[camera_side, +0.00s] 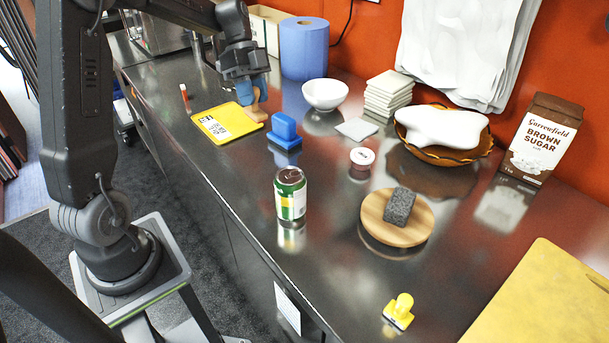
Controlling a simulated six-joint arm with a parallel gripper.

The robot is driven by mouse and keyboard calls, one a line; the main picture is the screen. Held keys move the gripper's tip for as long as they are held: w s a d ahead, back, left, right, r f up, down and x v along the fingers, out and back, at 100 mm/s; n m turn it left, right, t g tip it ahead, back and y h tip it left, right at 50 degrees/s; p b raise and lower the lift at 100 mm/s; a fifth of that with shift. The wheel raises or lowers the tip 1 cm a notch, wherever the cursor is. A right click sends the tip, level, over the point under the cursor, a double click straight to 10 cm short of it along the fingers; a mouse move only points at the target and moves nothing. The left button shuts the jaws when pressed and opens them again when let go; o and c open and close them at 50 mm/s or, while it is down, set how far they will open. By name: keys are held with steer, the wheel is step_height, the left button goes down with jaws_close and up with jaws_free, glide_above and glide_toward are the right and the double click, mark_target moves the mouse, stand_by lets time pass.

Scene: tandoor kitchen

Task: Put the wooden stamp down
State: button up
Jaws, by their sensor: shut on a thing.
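The wooden stamp (256,113) is light brown with a wide base and a narrower handle. It is upright at the right edge of a yellow pad (218,133) with a white label. My gripper (249,93), with blue fingers, is shut on the stamp's handle from above. The fingers hide part of the handle. I cannot tell whether the stamp's base touches the surface under it.
A blue stamp (285,131) stands close to the right. A white bowl (325,94), blue paper roll (304,50) and grey-white tile (357,129) are beyond it. A green can (290,194) stands nearer. The metal counter (225,165) is bare in front of the pad.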

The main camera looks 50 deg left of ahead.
mark_target(258, 111)
steer(key=f, duration=0.4)
steer(key=shift+w+d, duration=0.2)
steer(key=shift+d, duration=0.15)
steer(key=shift+w+d+f, duration=1)
steer(key=shift+d+f, duration=0.5)
steer(key=shift+f, duration=0.25)
steer(key=shift+w+d+f, duration=1.05)
steer(key=shift+d+f, duration=0.45)
steer(key=shift+f, duration=0.3)
steer(key=shift+w+d+f, duration=1)
steer(key=shift+d+f, duration=0.5)
steer(key=shift+f, duration=0.25)
steer(key=o, duration=0.9)
steer(key=shift+f, duration=0.1)
